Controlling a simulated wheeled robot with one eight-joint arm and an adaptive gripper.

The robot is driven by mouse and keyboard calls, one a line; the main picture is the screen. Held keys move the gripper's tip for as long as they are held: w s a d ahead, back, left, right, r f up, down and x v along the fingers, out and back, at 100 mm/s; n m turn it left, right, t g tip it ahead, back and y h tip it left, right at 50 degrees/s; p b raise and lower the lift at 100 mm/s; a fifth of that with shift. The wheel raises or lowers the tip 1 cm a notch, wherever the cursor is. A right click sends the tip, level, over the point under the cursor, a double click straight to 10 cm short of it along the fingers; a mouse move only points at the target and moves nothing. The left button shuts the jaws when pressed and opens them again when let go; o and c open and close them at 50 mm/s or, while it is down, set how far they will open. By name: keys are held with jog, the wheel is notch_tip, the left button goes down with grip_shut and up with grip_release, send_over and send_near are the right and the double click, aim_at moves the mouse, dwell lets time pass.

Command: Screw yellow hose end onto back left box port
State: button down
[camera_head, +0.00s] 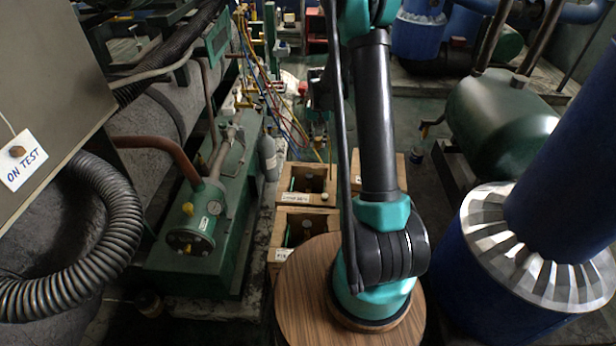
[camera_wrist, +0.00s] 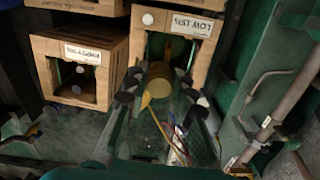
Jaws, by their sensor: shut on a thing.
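In the wrist view my gripper (camera_wrist: 158,82) is shut on the yellow hose end (camera_wrist: 160,75), a dull yellow cylinder between the dark fingers. The yellow hose (camera_wrist: 158,128) trails from it toward the bottom of the picture. Just beyond it is a wooden box (camera_wrist: 178,22) with a white label and an open front; the hose end overlaps its opening. Whether it touches a port inside is hidden. In the head view the back left box (camera_head: 307,183) stands left of my arm, with the yellow hose (camera_head: 331,150) hanging near its back edge.
A second labelled box (camera_wrist: 80,65) stands to the left in the wrist view. The head view shows a front left box (camera_head: 297,235) and a partly hidden back right box (camera_head: 402,172). Green machinery (camera_head: 200,230) flanks the left side; a grey cylinder (camera_head: 268,157) stands beside it.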

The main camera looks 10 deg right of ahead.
jog(key=shift+w+a+f+m, duration=0.5)
jog(key=shift+w+f+m, duration=1)
jog(key=shift+f, duration=4)
jog(key=shift+w+a+f+m, duration=0.6)
jog(key=shift+f+m, duration=1.7)
jog(key=shift+f, duration=3.2)
jog(key=shift+w+a+f+m, duration=0.4)
jog(key=shift+w+f+m, duration=1.1)
jog(key=shift+f, duration=4)
jog(key=shift+s+r+m, duration=0.15)
jog(key=shift+s+m, duration=0.25)
jog(key=shift+a, duration=0.2)
jog(key=shift+f, duration=1.05)
jog(key=shift+m, duration=1.8)
